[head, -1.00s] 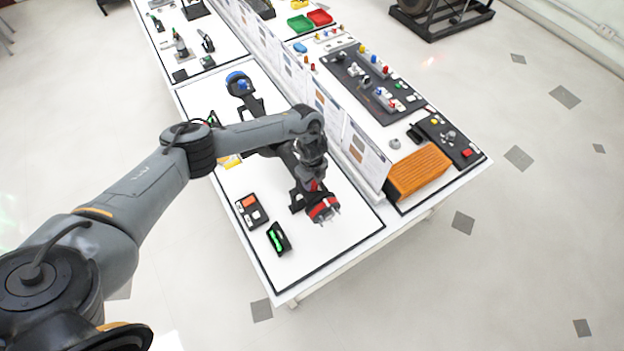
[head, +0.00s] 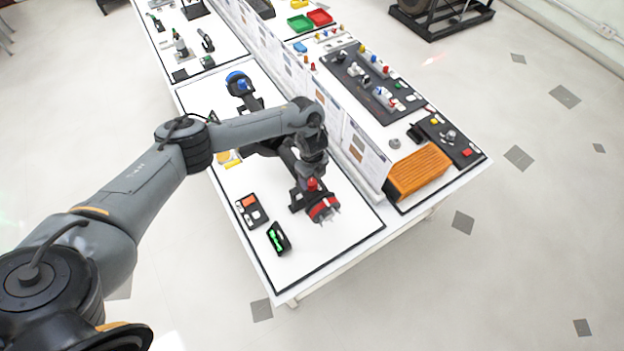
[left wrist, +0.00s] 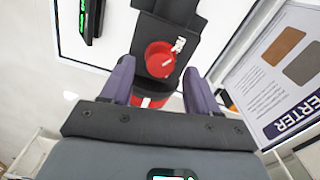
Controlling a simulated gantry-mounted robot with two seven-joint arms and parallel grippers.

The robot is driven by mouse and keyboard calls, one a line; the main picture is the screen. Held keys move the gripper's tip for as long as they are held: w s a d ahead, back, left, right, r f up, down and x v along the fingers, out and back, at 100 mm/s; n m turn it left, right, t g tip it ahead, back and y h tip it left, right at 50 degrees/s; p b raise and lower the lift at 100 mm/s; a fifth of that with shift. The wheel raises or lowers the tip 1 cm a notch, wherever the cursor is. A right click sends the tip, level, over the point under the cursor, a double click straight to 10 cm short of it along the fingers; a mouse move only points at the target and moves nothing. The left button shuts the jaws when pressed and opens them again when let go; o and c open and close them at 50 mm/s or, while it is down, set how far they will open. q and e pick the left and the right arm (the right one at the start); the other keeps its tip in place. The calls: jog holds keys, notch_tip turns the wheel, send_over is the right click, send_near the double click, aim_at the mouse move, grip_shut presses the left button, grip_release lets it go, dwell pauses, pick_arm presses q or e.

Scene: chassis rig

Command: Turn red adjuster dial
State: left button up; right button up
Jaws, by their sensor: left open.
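The red adjuster dial (left wrist: 160,60) is a round red knob with a pale mark, set on a black bracket (left wrist: 178,22). In the left wrist view it lies between the fingertips of my left gripper (left wrist: 159,68), with gaps showing at both sides. In the head view, the dial (head: 312,184) shows just below my left gripper (head: 313,172), on the black fixture with a red-faced hub (head: 324,208). My left gripper is open and points down at the dial. I cannot tell whether the fingers reach down to its height. My right gripper is not in view.
A black tray with a green tool (head: 278,238) and a small box with an orange part (head: 251,209) lie left of the fixture. An upright poster panel (head: 364,158) stands close on the right. A blue-faced fixture (head: 238,82) stands farther back.

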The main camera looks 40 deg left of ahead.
aim_at(312, 182)
pick_arm(q)
notch_tip(312, 182, up, 9)
jog(key=p, duration=0.1)
jog(key=shift+f, duration=0.2)
dwell(0.4)
